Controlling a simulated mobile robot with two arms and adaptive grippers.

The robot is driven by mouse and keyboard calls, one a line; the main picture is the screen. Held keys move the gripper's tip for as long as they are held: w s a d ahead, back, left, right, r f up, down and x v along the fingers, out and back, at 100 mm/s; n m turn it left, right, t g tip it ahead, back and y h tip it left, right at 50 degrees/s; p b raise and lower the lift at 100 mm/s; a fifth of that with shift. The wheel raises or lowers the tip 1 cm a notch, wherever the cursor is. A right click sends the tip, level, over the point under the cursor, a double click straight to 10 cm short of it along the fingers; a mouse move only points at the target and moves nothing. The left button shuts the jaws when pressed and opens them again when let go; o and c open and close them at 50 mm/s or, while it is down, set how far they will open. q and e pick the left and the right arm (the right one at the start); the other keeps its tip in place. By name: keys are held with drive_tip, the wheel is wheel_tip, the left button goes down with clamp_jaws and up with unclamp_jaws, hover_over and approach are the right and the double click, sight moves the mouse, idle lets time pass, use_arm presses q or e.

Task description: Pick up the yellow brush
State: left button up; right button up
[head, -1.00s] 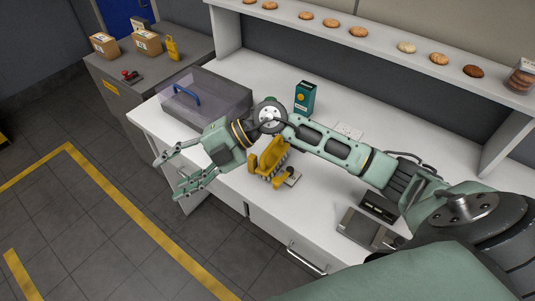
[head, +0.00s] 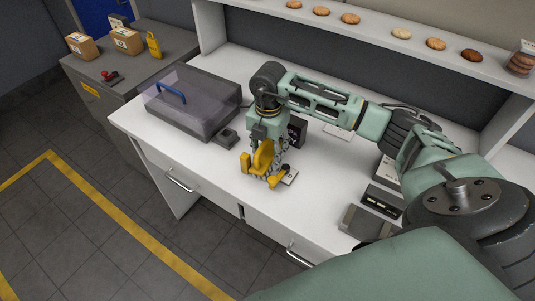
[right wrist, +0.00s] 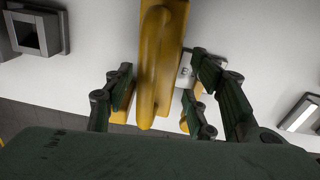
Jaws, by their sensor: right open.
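The yellow brush (head: 262,156) stands on the white counter near its front edge, partly hidden by my right gripper (head: 268,152). My right gripper points down over it and is open. In the right wrist view the brush's yellow handle (right wrist: 158,55) runs up the picture between the spread fingers of my right gripper (right wrist: 160,92). I see gaps beside the handle; whether a finger touches it I cannot tell. My left gripper is not in view.
A clear case (head: 205,108) with a blue handle stands left of the brush, with a small dark block (head: 228,138) beside it. A dark box (head: 297,132) is close behind my right gripper. Devices (head: 382,200) lie to the right. A biscuit shelf (head: 375,38) runs behind.

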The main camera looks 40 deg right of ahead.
sight(267, 156)
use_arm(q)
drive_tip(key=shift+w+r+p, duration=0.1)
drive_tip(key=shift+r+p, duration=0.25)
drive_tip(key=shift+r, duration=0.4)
use_arm(e)
drive_tip(key=shift+a+f, duration=0.1)
drive_tip(key=shift+f, duration=1.45)
drive_tip(key=shift+c, duration=0.2)
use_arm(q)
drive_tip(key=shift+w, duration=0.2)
use_arm(e)
drive_tip(key=c, duration=1)
drive_tip(key=shift+w+r, duration=0.1)
drive_tip(key=shift+r, duration=0.15)
drive_tip(key=shift+c, duration=0.5)
wheel_tip(267, 156, up, 9)
drive_tip(key=b, duration=0.3)
drive_tip(key=shift+f, duration=0.2)
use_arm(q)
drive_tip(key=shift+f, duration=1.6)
use_arm(e)
drive_tip(key=shift+r, duration=0.5)
